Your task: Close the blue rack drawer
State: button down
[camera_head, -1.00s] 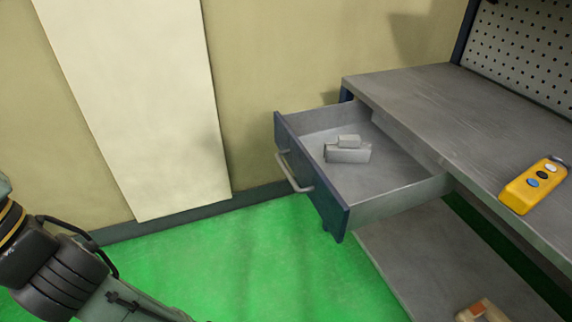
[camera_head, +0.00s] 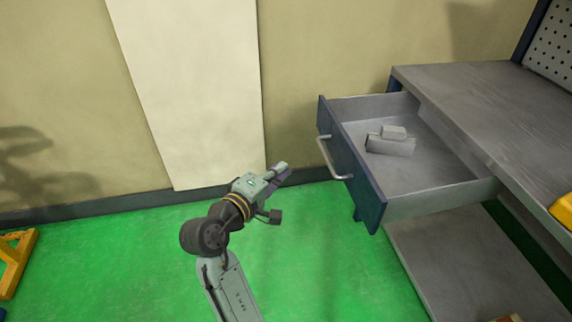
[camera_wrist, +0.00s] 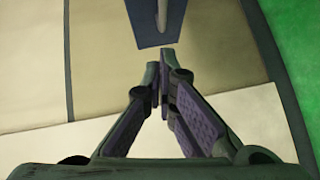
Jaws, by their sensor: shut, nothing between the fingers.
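The blue rack drawer (camera_head: 352,165) stands pulled open from the grey workbench, its blue front facing left. A light metal handle (camera_head: 333,158) is on that front. A grey metal block (camera_head: 390,142) lies inside the drawer. My gripper (camera_head: 283,170) is left of the drawer front, apart from it, pointing toward the handle. In the wrist view my gripper (camera_wrist: 158,68) is shut with its fingertips together and nothing between them. The blue drawer front (camera_wrist: 150,28) and part of the handle (camera_wrist: 162,14) show just beyond the fingertips.
The grey workbench top (camera_head: 480,95) is at the right, with a lower shelf (camera_head: 450,260) under it. A yellow control box (camera_head: 564,209) is at the right edge. A yellow stand (camera_head: 15,262) is at the far left. Green floor (camera_head: 320,255) is clear before the drawer.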

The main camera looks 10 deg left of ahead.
jog(key=shift+w+d+f+p, duration=0.35)
jog(key=shift+w+d, duration=0.75)
jog(key=shift+w, duration=0.4)
jog(key=shift+w+d+f+p, duration=0.3)
jog(key=shift+w+d+p, duration=0.2)
jog(key=shift+w+d, duration=0.75)
jog(key=shift+w+d+f+p, duration=0.35)
jog(key=shift+w+d, duration=0.55)
jog(key=shift+w, duration=0.8)
